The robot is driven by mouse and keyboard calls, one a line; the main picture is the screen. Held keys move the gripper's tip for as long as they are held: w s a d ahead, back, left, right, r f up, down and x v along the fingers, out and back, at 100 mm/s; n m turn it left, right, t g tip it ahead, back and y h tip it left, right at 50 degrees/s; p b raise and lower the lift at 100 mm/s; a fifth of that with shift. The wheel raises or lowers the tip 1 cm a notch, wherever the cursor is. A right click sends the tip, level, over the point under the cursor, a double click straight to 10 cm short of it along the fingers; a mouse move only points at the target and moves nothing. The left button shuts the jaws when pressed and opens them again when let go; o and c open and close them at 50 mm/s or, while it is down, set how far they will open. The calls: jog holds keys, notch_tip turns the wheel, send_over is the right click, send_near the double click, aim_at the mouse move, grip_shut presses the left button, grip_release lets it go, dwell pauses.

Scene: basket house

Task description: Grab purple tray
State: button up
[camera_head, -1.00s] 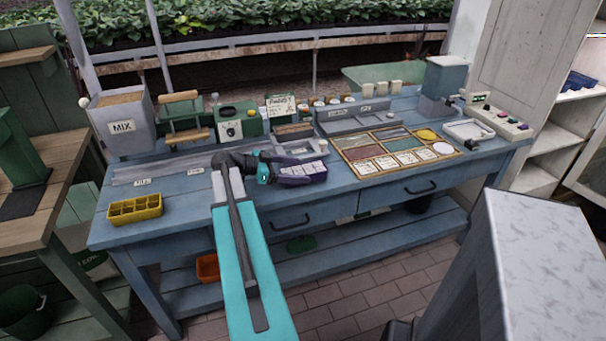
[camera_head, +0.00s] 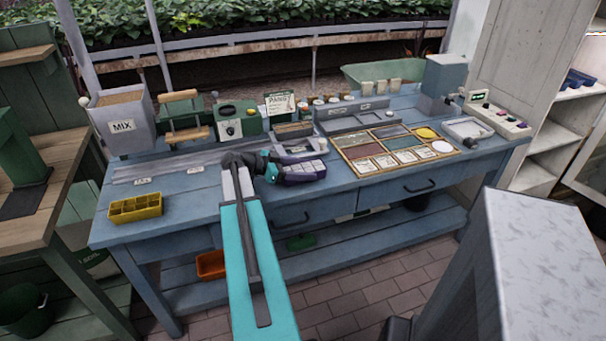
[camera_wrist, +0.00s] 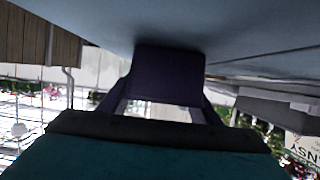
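The purple tray (camera_head: 305,172) has pale cells and lies on the blue workbench (camera_head: 190,197), near its front edge. My gripper (camera_head: 286,171) is at the tray's left end, low over the bench and pointing right. In the wrist view the tray's dark purple end (camera_wrist: 168,72) sits straight ahead, with dark finger shapes at both sides of it. Fingers and tray are alike in colour there, so I cannot tell whether the fingers press on it. The tray appears to rest on the bench.
A yellow cell tray (camera_head: 135,208) stands at the bench's left. A wooden sorting box (camera_head: 362,152) lies right of the purple tray. A green machine (camera_head: 238,120) and a PANSY card (camera_head: 279,103) stand behind. The bench between the yellow tray and my arm is clear.

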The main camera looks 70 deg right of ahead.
jog(key=c, duration=0.7)
jog(key=shift+r, duration=0.2)
jog(key=shift+r+b, duration=0.4)
jog(key=shift+r, duration=0.75)
jog(key=s+r+b, duration=0.2)
jog(key=s+b, duration=0.1)
jog(key=s, duration=1.3)
jog(key=shift+r, duration=0.2)
